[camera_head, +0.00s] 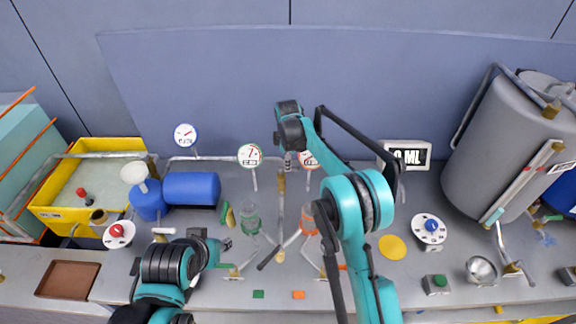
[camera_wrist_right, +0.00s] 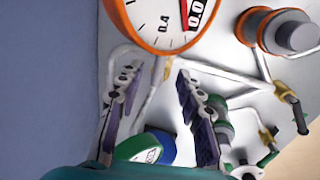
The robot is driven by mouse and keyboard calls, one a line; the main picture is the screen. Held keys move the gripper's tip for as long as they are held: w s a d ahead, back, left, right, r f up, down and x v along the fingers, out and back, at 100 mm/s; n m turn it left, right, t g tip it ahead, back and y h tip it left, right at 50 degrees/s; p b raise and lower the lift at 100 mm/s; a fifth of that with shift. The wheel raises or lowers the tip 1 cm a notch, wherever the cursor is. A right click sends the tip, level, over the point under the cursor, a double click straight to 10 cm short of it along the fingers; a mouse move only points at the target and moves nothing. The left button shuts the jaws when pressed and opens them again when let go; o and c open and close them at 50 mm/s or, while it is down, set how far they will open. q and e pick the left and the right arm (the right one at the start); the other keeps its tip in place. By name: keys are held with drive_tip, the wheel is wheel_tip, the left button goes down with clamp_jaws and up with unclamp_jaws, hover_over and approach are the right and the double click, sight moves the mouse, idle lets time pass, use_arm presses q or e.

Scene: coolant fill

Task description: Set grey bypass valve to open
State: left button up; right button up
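A dark grey lever (camera_head: 268,258) slants beside a brass fitting (camera_head: 279,256) on the middle pipe; I take it for the grey bypass valve, but no label is readable. A dark handle (camera_wrist_right: 300,118) by a brass fitting also shows at the right of the right wrist view. My right gripper (camera_head: 288,158) is up by the gauges, well behind the lever. Its fingers (camera_wrist_right: 160,105) are spread with nothing held between them. My left gripper (camera_head: 224,246) is low, left of the lever and apart from it; its fingers are too small to read.
An orange-rimmed gauge (camera_wrist_right: 160,22) is close to my right fingers; a green-rimmed gauge (camera_head: 250,155) is to the left. Green (camera_head: 250,219) and orange (camera_head: 308,220) canisters flank the middle pipe. A large grey tank (camera_head: 505,140) stands right. My right arm crosses the bench's middle.

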drive_tip(key=shift+w+f, duration=0.2)
drive_tip(key=shift+f, duration=0.65)
drive_tip(key=shift+w+f, duration=0.15)
drive_tip(key=shift+f, duration=0.7)
clamp_jaws()
drive_tip(key=shift+m, duration=0.3)
drive_tip(key=shift+s+a+m+g+h, duration=0.35)
drive_tip(key=shift+a+m, duration=0.15)
drive_tip(key=shift+m, duration=2.4)
drive_tip(key=shift+s+a+m+g+h, duration=0.4)
drive_tip(key=shift+a+m, duration=0.15)
drive_tip(key=shift+m, duration=2.35)
drive_tip(key=shift+s+a+m+g+h, duration=0.35)
drive_tip(key=shift+a+m, duration=0.15)
drive_tip(key=shift+m, duration=2.4)
